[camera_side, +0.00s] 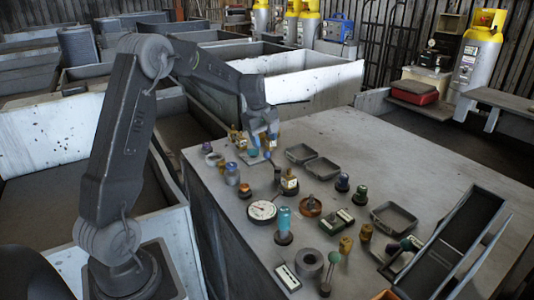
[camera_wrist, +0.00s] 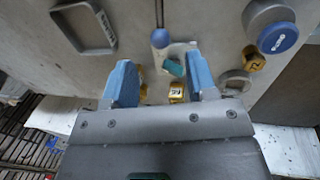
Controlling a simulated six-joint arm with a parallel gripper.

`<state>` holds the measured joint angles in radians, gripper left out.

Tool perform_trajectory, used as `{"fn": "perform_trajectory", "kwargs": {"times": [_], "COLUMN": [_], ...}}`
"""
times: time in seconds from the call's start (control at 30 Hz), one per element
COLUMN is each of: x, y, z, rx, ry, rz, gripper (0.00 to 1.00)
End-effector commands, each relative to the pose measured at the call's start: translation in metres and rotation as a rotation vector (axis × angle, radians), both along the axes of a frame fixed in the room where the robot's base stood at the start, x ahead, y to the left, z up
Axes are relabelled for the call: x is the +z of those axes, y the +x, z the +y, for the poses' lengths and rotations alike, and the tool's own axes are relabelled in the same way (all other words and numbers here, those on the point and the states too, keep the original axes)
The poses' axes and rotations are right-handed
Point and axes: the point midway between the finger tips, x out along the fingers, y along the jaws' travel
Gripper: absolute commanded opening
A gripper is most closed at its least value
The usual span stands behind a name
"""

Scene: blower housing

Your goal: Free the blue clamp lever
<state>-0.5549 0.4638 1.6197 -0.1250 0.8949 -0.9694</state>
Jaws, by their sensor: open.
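A small blue ball knob (camera_wrist: 160,38), which looks like the end of the blue clamp lever, shows just beyond my fingertips in the wrist view. A thin stem runs up from it, beside a light plate with a teal piece (camera_wrist: 174,67). In the side view the blue knob (camera_side: 267,155) sits low at the far left part of the bench, just below my gripper (camera_side: 263,138). My gripper (camera_wrist: 162,78) has its two blue fingers apart, with nothing held between them. A gold block (camera_wrist: 177,92) shows between the fingers, farther down. How the lever is clamped cannot be told.
A blue-capped round part (camera_wrist: 278,38) and a gold nut (camera_wrist: 254,58) are at right in the wrist view. An empty tray (camera_wrist: 84,27) is at left. Several knobs, a dial gauge (camera_side: 262,210) and a dark chute (camera_side: 455,245) stand on the grey bench. Its back right is clear.

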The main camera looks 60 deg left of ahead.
Motion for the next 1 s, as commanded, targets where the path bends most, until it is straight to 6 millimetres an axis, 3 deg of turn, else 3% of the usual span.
{"fn": "perform_trajectory", "kwargs": {"times": [0.1,0.3,0.73,1.0], "x": [-0.024,-0.048,-0.057,-0.057], "y": [0.004,0.009,0.011,0.011], "z": [0.0,0.0,0.0,0.0], "rx": [0.0,-0.001,-0.001,-0.001], "ry": [-0.002,0.0,0.001,0.001], "rz": [0.004,0.002,0.0,0.0], "gripper": [0.52,0.52,0.52,0.26]}}
